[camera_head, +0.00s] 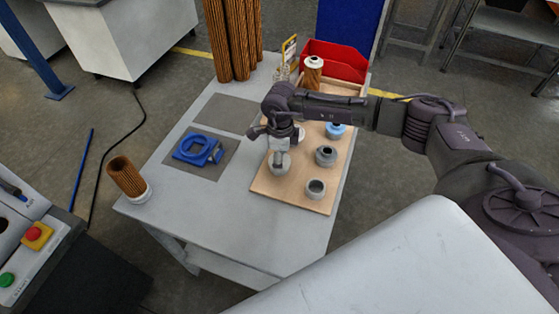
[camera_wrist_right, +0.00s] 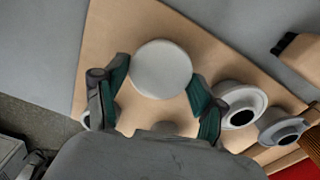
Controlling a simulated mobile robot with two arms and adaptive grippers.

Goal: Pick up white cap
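The white cap (camera_wrist_right: 160,68) is a round, pale disc seen from above in the right wrist view. It lies on the light wooden board (camera_wrist_right: 112,35). In the head view the cap (camera_head: 285,168) shows on the board's left part, partly hidden by my right gripper. My right gripper (camera_head: 281,154) points down over it. In the wrist view the green-padded fingers of my right gripper (camera_wrist_right: 158,92) are apart, one on each side of the cap. Small gaps show between cap and fingers; contact cannot be made out. My left gripper is out of view.
Grey caps (camera_head: 326,155) (camera_head: 315,188) and a blue cap (camera_head: 335,131) stand on the board nearby. A blue fixture (camera_head: 198,149) sits on a dark mat. A brown cartridge (camera_head: 126,177) stands at the table's left corner. A red bin (camera_head: 337,60) is behind the board.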

